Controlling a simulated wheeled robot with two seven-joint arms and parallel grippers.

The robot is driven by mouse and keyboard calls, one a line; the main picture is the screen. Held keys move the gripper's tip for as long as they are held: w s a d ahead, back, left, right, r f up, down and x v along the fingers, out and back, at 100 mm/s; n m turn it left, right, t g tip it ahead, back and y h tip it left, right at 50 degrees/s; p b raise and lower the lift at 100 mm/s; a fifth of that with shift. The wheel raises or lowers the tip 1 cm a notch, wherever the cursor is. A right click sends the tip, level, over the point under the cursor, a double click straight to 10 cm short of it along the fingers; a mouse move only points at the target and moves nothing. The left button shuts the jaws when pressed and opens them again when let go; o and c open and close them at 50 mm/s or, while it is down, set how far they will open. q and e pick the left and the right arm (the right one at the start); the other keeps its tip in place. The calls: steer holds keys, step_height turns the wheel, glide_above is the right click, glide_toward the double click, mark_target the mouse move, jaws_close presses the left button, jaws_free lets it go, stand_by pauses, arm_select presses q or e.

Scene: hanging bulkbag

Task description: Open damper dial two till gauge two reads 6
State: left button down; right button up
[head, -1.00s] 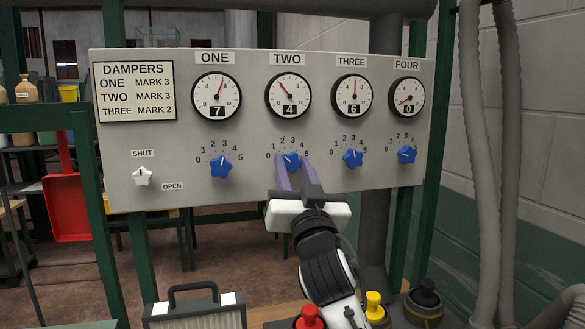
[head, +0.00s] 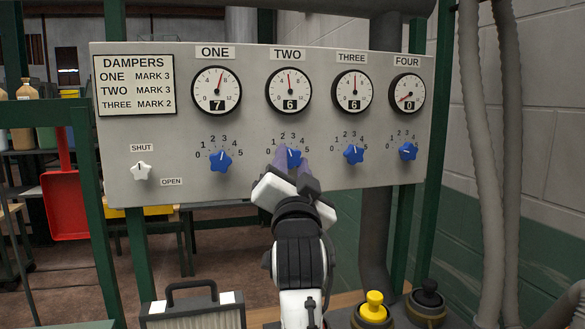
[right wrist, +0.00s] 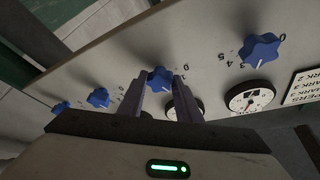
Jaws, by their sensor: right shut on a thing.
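The blue star-shaped damper dial two (head: 293,157) is on the grey panel under gauge two (head: 289,90). Gauge two's window reads 6 and its needle points about straight up. My right gripper (head: 290,163) is shut on dial two, with its purple-grey fingers on both sides of the knob. In the right wrist view, dial two (right wrist: 160,79) sits between the fingertips. The fingers hide part of the knob and some of its scale in the head view. My left gripper is not in view.
Dial one (head: 221,158), dial three (head: 353,154) and dial four (head: 408,151) flank it on the panel (head: 250,185). Gauge one reads 7, gauge three 6, gauge four 0. A white shut/open knob (head: 141,171) is at lower left. A yellow button (head: 374,306) stands below.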

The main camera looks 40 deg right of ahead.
steer(key=shift+m+g, duration=0.3)
steer(key=shift+m, duration=0.4)
steer(key=o, duration=1)
steer(key=shift+o, duration=0.2)
steer(key=shift+n, duration=0.3)
